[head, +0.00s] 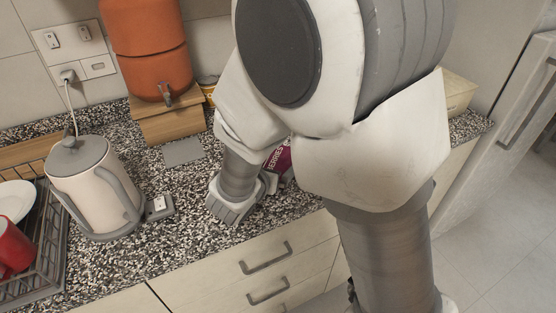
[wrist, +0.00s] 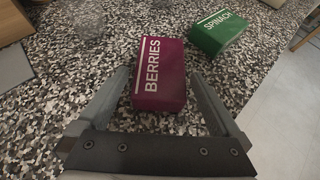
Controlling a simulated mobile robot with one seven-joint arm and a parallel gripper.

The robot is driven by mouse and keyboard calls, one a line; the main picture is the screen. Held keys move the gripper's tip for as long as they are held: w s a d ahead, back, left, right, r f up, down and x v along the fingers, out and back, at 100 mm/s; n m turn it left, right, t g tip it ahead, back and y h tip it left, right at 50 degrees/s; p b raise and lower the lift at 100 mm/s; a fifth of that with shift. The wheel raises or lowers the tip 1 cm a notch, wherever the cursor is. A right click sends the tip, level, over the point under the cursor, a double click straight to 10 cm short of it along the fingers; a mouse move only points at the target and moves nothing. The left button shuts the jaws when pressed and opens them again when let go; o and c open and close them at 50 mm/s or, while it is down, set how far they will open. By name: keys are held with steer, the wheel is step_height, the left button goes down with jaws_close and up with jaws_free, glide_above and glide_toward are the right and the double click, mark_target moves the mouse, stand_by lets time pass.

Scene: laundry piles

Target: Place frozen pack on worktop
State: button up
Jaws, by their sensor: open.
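A purple box marked BERRIES (wrist: 159,75) lies on the speckled worktop (wrist: 85,75) in the wrist view. Part of it also shows in the head view (head: 279,158), mostly hidden behind my arm. A green box marked SPINACH (wrist: 221,33) lies on the worktop to the right of the berries box. My gripper (wrist: 160,88) is open, with one finger on each side of the near part of the berries box. I cannot tell whether the fingers touch it. In the head view my arm covers the fingertips.
A kettle (head: 97,187) stands on the left of the worktop, beside a dish rack (head: 50,250) with a red mug (head: 14,245). An orange dispenser (head: 150,45) stands on a wooden stand (head: 170,125) at the back. Drawers (head: 240,275) lie below the front edge.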

steer(key=p+v, duration=0.1)
steer(key=v, duration=0.5)
steer(key=shift+s+r, duration=0.2)
steer(key=shift+s, duration=0.05)
steer(key=s+d+r+m+g+h, duration=0.1)
steer(key=s+d+r+m+g, duration=0.25)
steer(key=d+m, duration=0.45)
steer(key=s+d+r+m+g+h, duration=0.1)
steer(key=s+d+r+m+g, duration=0.2)
steer(key=s+d+m, duration=0.35)
steer(key=s+r+m+y, duration=0.5)
steer(key=s+m+y, duration=0.1)
steer(key=m, duration=1.1)
steer(key=shift+a+r+t+y, duration=0.3)
steer(key=shift+a+r+t, duration=0.05)
steer(key=shift+a, duration=0.1)
